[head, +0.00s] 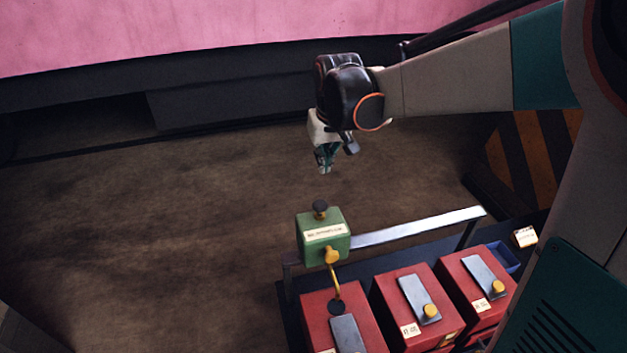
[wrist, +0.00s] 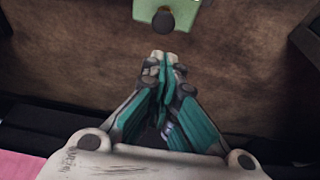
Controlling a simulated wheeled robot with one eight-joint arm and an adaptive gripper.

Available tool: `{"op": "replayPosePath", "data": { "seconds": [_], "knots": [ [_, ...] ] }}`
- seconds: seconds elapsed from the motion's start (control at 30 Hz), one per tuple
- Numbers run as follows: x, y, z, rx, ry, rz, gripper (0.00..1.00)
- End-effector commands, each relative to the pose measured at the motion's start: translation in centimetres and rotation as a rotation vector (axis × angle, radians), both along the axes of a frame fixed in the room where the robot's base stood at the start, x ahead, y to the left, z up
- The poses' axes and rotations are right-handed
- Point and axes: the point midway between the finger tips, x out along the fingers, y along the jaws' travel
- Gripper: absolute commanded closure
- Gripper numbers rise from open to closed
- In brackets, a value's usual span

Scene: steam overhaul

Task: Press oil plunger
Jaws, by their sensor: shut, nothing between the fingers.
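The oiler is a green box (head: 323,233) with a paper label, mounted on a metal rail. Its plunger is a dark round knob (head: 320,208) standing up on top of the box. A yellow spout runs from the box down to a red box below. In the wrist view the green box (wrist: 200,14) shows at the top edge, with the dark knob (wrist: 163,21) in front of it. My gripper (head: 325,171) is shut and empty, pointing down above the knob and apart from it. In the wrist view the closed fingertips (wrist: 163,58) lie just below the knob in the picture.
Red boxes (head: 405,313) with grey lids and yellow knobs stand at the lower right. The metal rail (head: 420,228) runs behind them. A blue bin (head: 503,257) and a small labelled block (head: 525,236) sit at the right. The brown floor to the left is clear.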

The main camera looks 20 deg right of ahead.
Motion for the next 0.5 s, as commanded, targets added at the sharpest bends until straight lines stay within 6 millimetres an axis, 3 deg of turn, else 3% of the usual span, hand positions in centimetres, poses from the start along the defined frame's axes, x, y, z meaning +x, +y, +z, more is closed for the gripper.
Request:
{"op": "replayPosePath", "data": {
  "seconds": [0.3,0.5],
  "knots": [
    [0.2,0.0,-0.4,0.0,-0.001,0.0,1.0],
    [0.9,0.0,-2.9,0.0,-0.001,0.0,1.0]
  ]
}}
